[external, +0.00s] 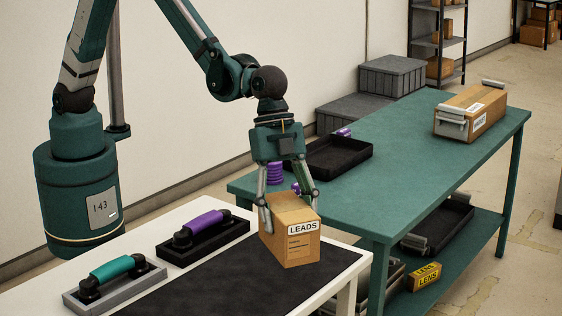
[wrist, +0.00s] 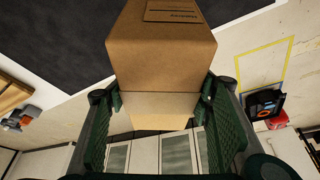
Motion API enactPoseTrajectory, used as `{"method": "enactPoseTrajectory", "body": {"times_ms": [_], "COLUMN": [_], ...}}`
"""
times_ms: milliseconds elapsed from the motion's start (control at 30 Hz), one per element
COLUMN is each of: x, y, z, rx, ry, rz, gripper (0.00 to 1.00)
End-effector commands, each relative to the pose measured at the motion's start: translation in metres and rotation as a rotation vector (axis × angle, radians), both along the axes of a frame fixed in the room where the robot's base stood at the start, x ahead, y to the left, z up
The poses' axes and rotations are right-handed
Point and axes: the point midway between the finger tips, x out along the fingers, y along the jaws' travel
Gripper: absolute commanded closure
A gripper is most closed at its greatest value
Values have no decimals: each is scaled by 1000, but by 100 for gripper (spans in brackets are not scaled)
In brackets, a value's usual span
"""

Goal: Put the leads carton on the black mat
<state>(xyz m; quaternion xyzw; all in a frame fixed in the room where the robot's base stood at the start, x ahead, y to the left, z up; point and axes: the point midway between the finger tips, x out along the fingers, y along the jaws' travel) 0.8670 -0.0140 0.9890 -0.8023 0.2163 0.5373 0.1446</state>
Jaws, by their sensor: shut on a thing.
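The leads carton (external: 290,238) is a brown cardboard box with a white LEADS label. It is upright over the far right part of the black mat (external: 225,290) on the white table. I cannot tell whether its base touches the mat. My gripper (external: 290,200) is shut on the carton from above, a finger on each side. In the wrist view the carton (wrist: 160,55) sits between the two green finger pads (wrist: 160,110), and the mat (wrist: 60,40) shows beyond it.
A purple handset (external: 203,225) in a black cradle and a teal handset (external: 112,270) in a grey cradle stand left of the mat. The green table (external: 400,145) behind holds a black tray (external: 330,160) and a larger carton (external: 470,110). The mat's front is clear.

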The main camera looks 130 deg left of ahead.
Motion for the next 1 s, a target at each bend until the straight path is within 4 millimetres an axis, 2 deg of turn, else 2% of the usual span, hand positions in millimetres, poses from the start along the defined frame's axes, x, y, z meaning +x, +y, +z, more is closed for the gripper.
{"method": "enactPoseTrajectory", "body": {"times_ms": [33,100,600,800,1000], "x": [-4,-8,-57,-79,-95], "y": [-16,-35,-164,-208,-236], "z": [0,1,1,1,1], "rx": [0,0,0,0,-1], "ry": [0,0,-1,-1,-2], "rz": [-16,-35,-167,-216,-247], "gripper": [69,69,69,69,69]}}
